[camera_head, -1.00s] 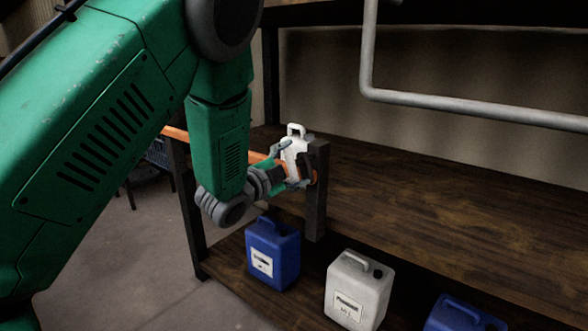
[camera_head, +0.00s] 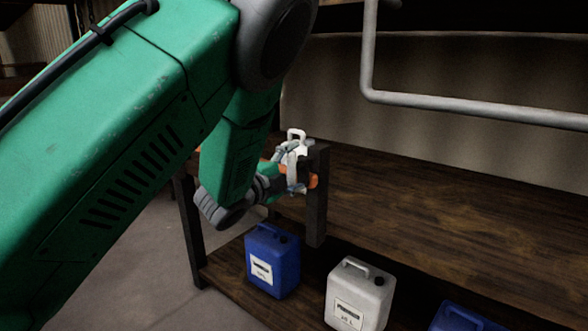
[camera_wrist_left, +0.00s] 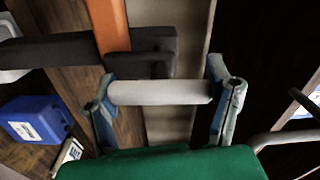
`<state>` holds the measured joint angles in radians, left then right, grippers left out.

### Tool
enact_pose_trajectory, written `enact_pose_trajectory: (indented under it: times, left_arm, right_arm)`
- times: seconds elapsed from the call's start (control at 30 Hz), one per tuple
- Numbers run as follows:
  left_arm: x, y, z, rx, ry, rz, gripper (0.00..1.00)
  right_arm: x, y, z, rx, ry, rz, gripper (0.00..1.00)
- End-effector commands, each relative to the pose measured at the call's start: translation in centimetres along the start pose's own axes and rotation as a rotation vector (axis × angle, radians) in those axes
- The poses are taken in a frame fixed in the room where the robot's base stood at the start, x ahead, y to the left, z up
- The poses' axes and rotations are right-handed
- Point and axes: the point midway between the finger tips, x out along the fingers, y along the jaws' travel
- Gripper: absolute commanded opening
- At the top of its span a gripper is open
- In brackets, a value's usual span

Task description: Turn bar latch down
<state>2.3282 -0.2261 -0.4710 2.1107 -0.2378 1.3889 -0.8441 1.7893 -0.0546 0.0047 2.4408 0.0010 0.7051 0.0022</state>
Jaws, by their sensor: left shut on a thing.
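An orange bar (camera_wrist_left: 112,28) runs to a dark post with a bracket (camera_wrist_left: 152,66) in the left wrist view. Its end (camera_head: 313,181) shows at the dark post (camera_head: 317,200) in the head view. My left gripper (camera_wrist_left: 162,93) has its fingers at the two ends of a pale cylindrical bar (camera_wrist_left: 160,92) and is shut on it, beside the bracket. I cannot tell how the pale bar joins the orange one. In the head view my left gripper (camera_head: 291,168) is at the post, partly hidden by its wrist. My right gripper is out of view.
A blue jug (camera_head: 272,262), a white jug (camera_head: 359,294) and another blue jug (camera_head: 460,317) stand on the lower shelf. A grey pipe (camera_head: 460,105) crosses above the wooden table top (camera_head: 430,200), which is bare at the right.

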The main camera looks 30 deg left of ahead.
Motion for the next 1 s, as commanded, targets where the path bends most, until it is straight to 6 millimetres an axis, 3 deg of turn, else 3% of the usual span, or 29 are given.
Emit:
enact_pose_trajectory:
  times: [0.13,0.17,0.2,0.57,0.67,1.0]
  left_arm:
    - [0.0,0.3,-0.1,0.004,0.002,0.007,0.44]
    - [0.0,0.3,-0.1,0.004,0.002,0.007,0.76]
    - [0.0,0.3,-0.1,0.004,0.002,0.008,0.91]
    - [-0.6,0.1,0.0,0.001,0.000,0.004,0.91]
    - [-1.8,0.2,0.0,0.001,-0.002,0.006,0.91]
    - [-8.7,0.3,0.1,0.000,-0.003,0.008,0.91]
  right_arm:
    - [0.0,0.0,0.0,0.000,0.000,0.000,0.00]
    - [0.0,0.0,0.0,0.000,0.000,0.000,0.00]
    - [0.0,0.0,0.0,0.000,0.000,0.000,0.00]
    - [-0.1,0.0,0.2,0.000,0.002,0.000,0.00]
    - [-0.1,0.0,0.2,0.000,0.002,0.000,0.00]
    - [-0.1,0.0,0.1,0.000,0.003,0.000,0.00]
